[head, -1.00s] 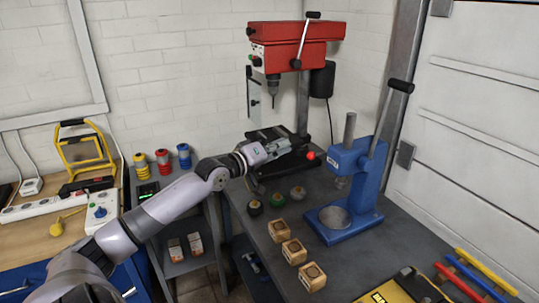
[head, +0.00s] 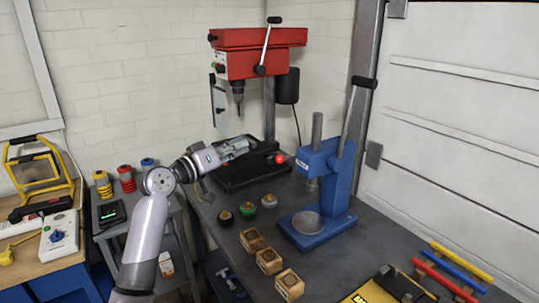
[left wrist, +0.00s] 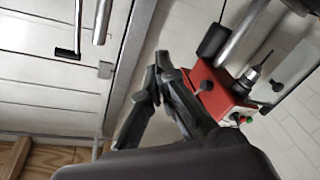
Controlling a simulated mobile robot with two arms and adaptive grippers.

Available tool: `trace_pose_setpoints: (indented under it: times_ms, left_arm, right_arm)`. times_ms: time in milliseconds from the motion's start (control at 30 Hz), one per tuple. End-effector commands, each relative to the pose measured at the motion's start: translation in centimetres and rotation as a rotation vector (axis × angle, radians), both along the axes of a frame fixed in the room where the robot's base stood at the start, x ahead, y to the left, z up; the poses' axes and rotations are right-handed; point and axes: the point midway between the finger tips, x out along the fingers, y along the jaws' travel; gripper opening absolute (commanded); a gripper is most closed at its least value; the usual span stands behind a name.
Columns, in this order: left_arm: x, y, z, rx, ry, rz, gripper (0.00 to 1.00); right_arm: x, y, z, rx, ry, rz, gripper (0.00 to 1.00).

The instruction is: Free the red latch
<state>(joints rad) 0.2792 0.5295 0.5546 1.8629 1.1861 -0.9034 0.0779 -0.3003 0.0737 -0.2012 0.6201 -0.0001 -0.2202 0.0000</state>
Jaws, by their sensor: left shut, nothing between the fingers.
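A red round knob (head: 280,159), the only red latch-like part I can make out, shows at the right end of the dark vise base (head: 240,181) under the drill press. What it is fixed to is partly hidden. My left gripper (head: 244,146) is above the base, just left of the knob and apart from it. It is shut and empty. In the left wrist view its dark fingers (left wrist: 158,72) meet in front of the red drill press head, and the knob does not show there. My right gripper is not in view.
The red drill press (head: 255,55) stands behind the base. A blue arbor press (head: 330,185) with a long lever stands close on the right. Several round knobs and wooden blocks (head: 268,260) sit on the grey bench in front. A side table with spools (head: 126,178) is left.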

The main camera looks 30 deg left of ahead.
Motion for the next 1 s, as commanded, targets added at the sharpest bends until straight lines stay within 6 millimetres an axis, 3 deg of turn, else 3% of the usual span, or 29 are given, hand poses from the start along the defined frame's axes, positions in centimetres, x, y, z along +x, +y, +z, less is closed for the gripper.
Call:
trace_pose_setpoints:
  times_ms: [267, 700, 800, 1000]
  left_arm:
    - [1.4, -1.2, 0.7, 0.040, -0.023, -0.034, 0.00]
    - [10.2, -3.1, 1.4, 0.039, -0.021, -0.034, 0.00]
    - [9.1, -3.9, -0.6, 0.039, -0.017, -0.034, 0.00]
    - [8.4, -4.6, -2.1, 0.042, -0.020, -0.033, 0.00]
  right_arm:
    - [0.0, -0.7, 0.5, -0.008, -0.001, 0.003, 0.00]
    - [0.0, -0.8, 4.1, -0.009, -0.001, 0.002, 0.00]
    - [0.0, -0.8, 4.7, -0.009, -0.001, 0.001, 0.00]
    - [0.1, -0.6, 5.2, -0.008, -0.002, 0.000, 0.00]
